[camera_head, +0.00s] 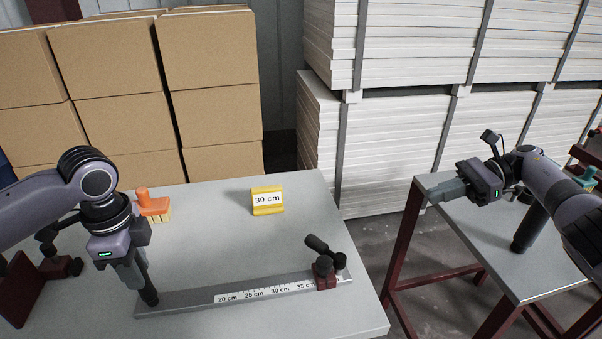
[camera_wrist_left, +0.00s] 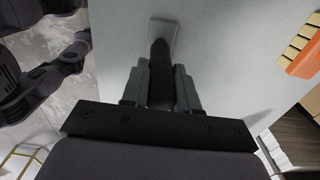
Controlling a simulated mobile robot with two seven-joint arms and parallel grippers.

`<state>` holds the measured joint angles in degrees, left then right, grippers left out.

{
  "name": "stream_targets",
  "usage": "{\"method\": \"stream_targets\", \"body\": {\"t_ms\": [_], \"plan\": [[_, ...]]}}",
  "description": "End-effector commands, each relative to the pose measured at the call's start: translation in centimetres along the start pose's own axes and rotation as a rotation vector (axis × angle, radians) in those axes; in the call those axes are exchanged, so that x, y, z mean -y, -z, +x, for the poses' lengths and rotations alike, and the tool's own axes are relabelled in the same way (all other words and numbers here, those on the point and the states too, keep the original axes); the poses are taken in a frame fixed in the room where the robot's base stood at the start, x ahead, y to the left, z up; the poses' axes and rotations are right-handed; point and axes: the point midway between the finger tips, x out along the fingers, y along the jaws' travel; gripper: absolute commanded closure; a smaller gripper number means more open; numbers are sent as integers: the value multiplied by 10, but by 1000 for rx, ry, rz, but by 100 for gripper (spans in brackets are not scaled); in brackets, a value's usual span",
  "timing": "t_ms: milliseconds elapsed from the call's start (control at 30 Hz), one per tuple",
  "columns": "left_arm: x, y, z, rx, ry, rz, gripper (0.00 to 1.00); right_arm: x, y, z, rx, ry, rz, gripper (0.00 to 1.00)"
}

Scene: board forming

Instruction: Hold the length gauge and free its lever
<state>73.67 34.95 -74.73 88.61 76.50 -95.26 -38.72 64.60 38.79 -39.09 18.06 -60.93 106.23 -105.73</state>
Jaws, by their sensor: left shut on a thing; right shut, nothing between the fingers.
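The length gauge (camera_head: 190,304) is a grey metal bar lying on the near part of the table, with a white scale marked from 20 cm to 35 cm. My left gripper (camera_head: 146,282) is shut on the black handle (camera_head: 149,297) at the gauge's left end. The handle also shows between the fingers in the left wrist view (camera_wrist_left: 160,80). A dark red stop block (camera_head: 325,279) sits near the bar's right end, just past the 35 mark. Its black lever (camera_head: 317,244) points up and left. My right gripper (camera_head: 444,190) is shut and empty, far from the gauge, above the right table.
A yellow sign (camera_head: 268,209) reading 30 cm stands behind the gauge on the grey table (camera_head: 215,235). A gap separates this table from the right table (camera_head: 483,225). Boxes and stacked boards stand behind.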

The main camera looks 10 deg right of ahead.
Motion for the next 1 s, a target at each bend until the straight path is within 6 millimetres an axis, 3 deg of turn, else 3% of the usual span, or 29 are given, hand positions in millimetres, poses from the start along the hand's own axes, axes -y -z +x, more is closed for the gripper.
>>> {"method": "stream_targets", "body": {"t_ms": [200, 233, 300, 667, 833, 1000], "plan": [[-1, 0, 3, 1, -5, 3, 100, 0, 0, 0, 0, -1, -1, 100], [-1, 0, 3, 1, -5, 3, 65, 0, 0, 0, 0, 0, -1, 100], [-1, 0, 3, 1, -4, 2, 42, 0, 0, 0, 0, 0, -1, 100], [0, 0, -3, 0, 0, 0, 41, 0, 0, 0, 0, 0, 0, 100], [1, 1, -27, -1, 4, 1, 41, 0, 0, 0, 0, 0, 0, 100], [0, 1, -65, -1, 4, 2, 41, 0, 0, 0, 0, 0, 0, 100]]}}
